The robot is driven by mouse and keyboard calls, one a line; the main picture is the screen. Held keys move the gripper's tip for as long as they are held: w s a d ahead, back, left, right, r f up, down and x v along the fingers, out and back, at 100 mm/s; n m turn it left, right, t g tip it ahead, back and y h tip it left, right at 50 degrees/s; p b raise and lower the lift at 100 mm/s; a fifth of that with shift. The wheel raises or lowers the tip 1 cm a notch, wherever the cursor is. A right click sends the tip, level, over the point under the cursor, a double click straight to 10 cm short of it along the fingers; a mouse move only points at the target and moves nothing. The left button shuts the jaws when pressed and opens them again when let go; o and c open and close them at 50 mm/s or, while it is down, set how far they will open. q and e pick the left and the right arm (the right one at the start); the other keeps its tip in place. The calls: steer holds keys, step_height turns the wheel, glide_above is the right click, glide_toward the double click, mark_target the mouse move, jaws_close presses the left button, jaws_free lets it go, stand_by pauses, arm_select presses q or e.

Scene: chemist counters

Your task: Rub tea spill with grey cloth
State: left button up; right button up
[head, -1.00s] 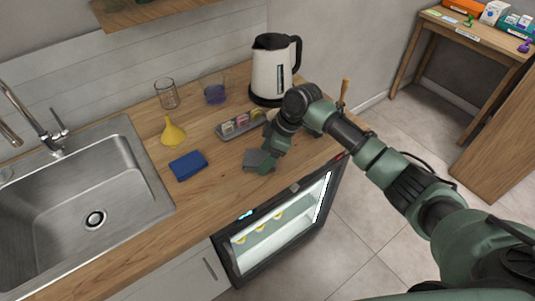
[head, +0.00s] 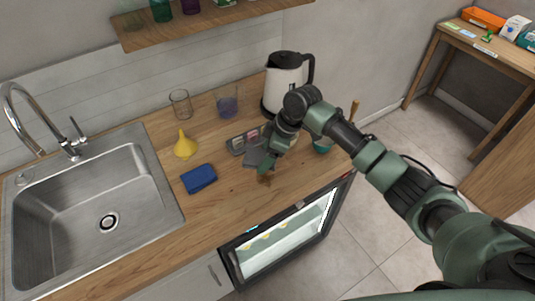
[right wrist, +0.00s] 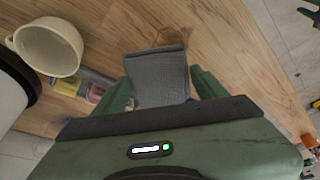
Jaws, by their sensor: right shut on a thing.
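My right gripper (head: 266,164) is shut on the grey cloth (head: 254,157), low over the counter. In the right wrist view the cloth (right wrist: 157,78) hangs flat between the green fingers. The brown tea spill (head: 264,180) shows on the wood just in front of the gripper. In the right wrist view the spill (right wrist: 173,38) reaches out past the cloth's far edge, and the cloth may hide part of it. I cannot tell whether the cloth touches the wood. My left gripper is not in view.
A kettle (head: 284,82), a sachet tray (head: 236,145) and a cream cup (right wrist: 52,48) are close to the gripper. A blue folded cloth or sponge (head: 199,178), a yellow funnel (head: 185,147) and two glasses stand left. The sink (head: 88,215) is farther left.

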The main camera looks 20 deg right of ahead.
steer(key=shift+w+r+p, duration=0.15)
steer(key=shift+r+p, duration=0.55)
steer(key=shift+r, duration=0.55)
steer(key=shift+r+p, duration=0.15)
steer(key=shift+p, duration=0.15)
